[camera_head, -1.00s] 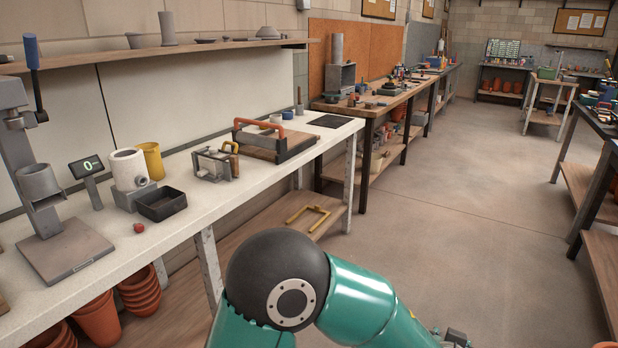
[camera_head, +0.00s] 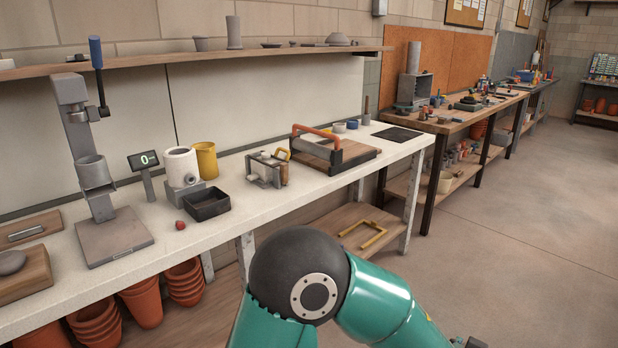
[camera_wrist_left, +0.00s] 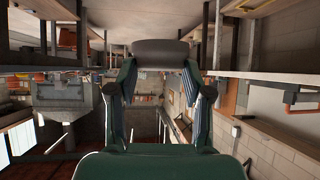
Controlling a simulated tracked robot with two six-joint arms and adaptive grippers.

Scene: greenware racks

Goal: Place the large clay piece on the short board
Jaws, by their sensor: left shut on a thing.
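In the left wrist view my left gripper (camera_wrist_left: 160,70) is shut on a dark grey, flat-sided piece (camera_wrist_left: 162,48), held between the two fingertips; it looks like the large clay piece, but only one side shows. In the head view a wooden board (camera_head: 40,283) lies at the left end of the white bench, with a rounded grey lump (camera_head: 10,262) on it, cut by the picture edge. Behind it is another wooden board (camera_head: 52,220) with a grey bar on it. I cannot tell which is the short board. My right gripper is not seen.
The white bench (camera_head: 255,205) holds a grey press (camera_head: 118,238), a scale display, a white pot, a yellow jug (camera_head: 206,160), a black tray (camera_head: 207,204) and a roller frame (camera_head: 335,152). Terracotta pots (camera_head: 143,303) stand below. Open floor (camera_head: 530,230) lies to the right.

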